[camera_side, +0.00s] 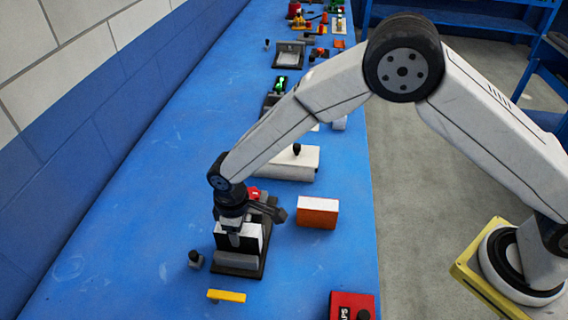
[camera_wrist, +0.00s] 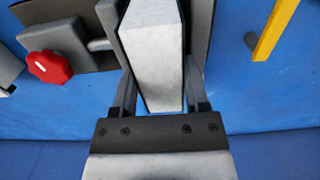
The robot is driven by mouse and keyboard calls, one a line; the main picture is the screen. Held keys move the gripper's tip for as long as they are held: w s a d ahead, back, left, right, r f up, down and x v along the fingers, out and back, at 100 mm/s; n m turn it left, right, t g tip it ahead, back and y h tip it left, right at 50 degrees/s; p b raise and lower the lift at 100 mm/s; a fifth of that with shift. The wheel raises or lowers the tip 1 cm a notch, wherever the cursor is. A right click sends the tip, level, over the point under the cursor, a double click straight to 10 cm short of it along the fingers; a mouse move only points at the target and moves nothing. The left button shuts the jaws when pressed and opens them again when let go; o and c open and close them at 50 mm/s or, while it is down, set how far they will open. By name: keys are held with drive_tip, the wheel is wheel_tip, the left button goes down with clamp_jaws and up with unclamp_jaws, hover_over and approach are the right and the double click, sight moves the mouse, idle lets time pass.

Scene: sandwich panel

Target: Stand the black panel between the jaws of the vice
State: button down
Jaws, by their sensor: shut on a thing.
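The black panel (camera_wrist: 152,55) has a broad pale edge face and thin dark sides in the wrist view. It also shows in the side view (camera_side: 252,230), upright at the vice, partly behind my gripper. My gripper (camera_side: 234,238) points down and is shut on the panel, with one finger on each side. The vice (camera_side: 238,260) has a dark base and grey jaws; its red knob (camera_wrist: 48,66) is at the left in the wrist view. The panel appears to be between the jaws. Its lower edge is hidden, so I cannot tell whether it touches the base.
An orange block with a white top (camera_side: 317,214) stands right of the vice. A yellow bar (camera_side: 227,296) and a small dark-knobbed piece (camera_side: 195,260) lie near its front. A red box (camera_side: 351,306) is at the lower right. A pale block (camera_side: 291,165) is behind.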

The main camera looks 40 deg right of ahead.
drive_tip(key=shift+f, duration=0.4)
idle(0.8)
unclamp_jaws()
idle(0.3)
drive_tip(key=shift+r, duration=0.1)
drive_tip(key=shift+r, duration=4.15)
drive_tip(key=shift+d, duration=0.1)
